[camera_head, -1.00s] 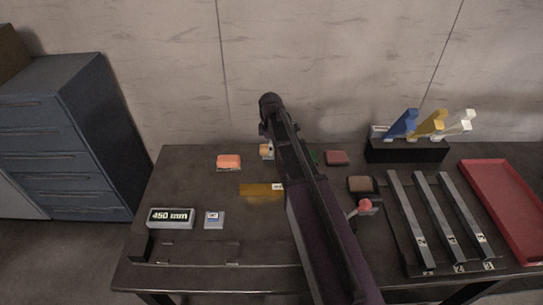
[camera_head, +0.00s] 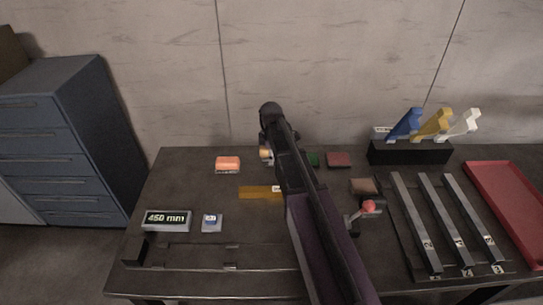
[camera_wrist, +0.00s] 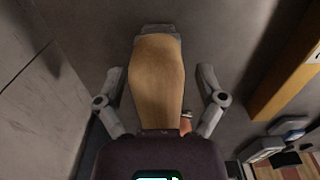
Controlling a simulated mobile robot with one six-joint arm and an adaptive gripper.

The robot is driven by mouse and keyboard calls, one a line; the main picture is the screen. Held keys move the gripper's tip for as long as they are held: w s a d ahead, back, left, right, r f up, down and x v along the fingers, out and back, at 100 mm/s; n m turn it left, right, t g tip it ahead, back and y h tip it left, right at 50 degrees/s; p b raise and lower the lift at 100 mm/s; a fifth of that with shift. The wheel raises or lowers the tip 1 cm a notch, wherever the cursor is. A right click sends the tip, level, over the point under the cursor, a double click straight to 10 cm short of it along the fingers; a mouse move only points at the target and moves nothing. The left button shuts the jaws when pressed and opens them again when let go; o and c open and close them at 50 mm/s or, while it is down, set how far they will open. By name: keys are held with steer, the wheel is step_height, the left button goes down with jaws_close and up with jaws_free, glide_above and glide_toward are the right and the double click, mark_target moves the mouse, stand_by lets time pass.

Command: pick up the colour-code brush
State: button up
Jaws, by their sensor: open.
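The brush (camera_wrist: 157,80) appears in the wrist view as a long tan wooden body with a grey far end. It lies between the two spread fingers of my gripper (camera_wrist: 162,90), with a gap on each side. Its near end is hidden by my gripper's body, and I cannot tell its height below the fingers. In the head view, a small tan piece that looks like the brush (camera_head: 265,154) shows just left of my gripper (camera_head: 270,125), partly hidden behind my arm. My gripper is open and empty.
An orange block (camera_head: 228,164) and a yellow strip (camera_head: 258,192) lie left of my arm. Green (camera_head: 313,159) and dark red (camera_head: 339,160) blocks lie right of it. A 450 mm display (camera_head: 166,220) stands front left. Metal bars (camera_head: 412,225) and a red tray (camera_head: 505,205) fill the right.

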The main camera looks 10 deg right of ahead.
jaws_close()
stand_by(0.5)
step_height(320, 180, up, 3)
steer(key=p, duration=0.3)
steer(key=shift+r, duration=0.2)
steer(key=s+d, duration=0.3)
steer(key=s, duration=0.1)
steer(key=s+d+r+p, duration=0.1)
steer(key=s+d, duration=0.2)
steer(key=s, duration=0.1)
steer(key=s+d+p, duration=0.1)
steer(key=s+d, duration=0.2)
steer(key=s, duration=0.2)
steer(key=shift+d+r, duration=0.2)
steer(key=shift+r, duration=0.1)
